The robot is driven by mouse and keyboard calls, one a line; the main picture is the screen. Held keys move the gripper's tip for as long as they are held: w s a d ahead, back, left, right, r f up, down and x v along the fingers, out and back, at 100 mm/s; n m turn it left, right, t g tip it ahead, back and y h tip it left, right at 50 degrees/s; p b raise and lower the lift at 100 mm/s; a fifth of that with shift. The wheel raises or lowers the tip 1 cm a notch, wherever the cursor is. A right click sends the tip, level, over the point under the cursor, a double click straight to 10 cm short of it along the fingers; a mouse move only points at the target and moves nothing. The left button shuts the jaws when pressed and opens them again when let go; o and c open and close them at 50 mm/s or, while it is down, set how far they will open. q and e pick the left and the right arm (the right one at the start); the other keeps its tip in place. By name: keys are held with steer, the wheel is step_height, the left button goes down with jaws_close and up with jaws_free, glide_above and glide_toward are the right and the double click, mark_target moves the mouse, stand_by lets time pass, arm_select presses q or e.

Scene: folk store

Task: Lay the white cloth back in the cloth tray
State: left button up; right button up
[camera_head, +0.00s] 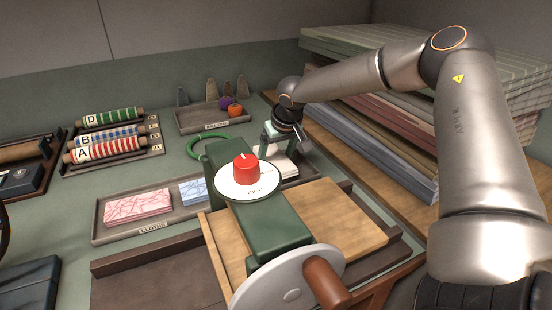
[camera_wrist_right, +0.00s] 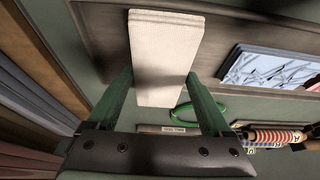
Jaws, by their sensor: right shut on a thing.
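The white cloth (camera_head: 286,166) is a folded, ribbed block. My right gripper (camera_head: 283,140) is shut on it, and in the right wrist view the cloth (camera_wrist_right: 165,62) sits between the two green fingers (camera_wrist_right: 160,92). The long grey cloth tray (camera_head: 112,238) holds a pink patterned cloth (camera_head: 138,206) at its left and a blue patterned cloth (camera_head: 193,191) in its middle. The white cloth shows at the tray's right end; whether it touches the tray floor I cannot tell, as the green press hides part of that end. My left gripper is not in view.
A green press with a white dial and red knob (camera_head: 245,169) and a crank wheel (camera_head: 288,287) stands in front of the tray. Behind are a green ring (camera_head: 207,140), a small tray (camera_head: 190,127) and striped rolls (camera_head: 100,148).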

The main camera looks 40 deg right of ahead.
steer(key=shift+f, duration=0.4)
steer(key=shift+f+b, duration=0.35)
steer(key=shift+f, duration=0.2)
steer(key=o, duration=1.3)
steer(key=shift+r, duration=0.3)
steer(key=p+v, duration=0.3)
steer(key=v, duration=0.9)
steer(key=shift+r, duration=0.3)
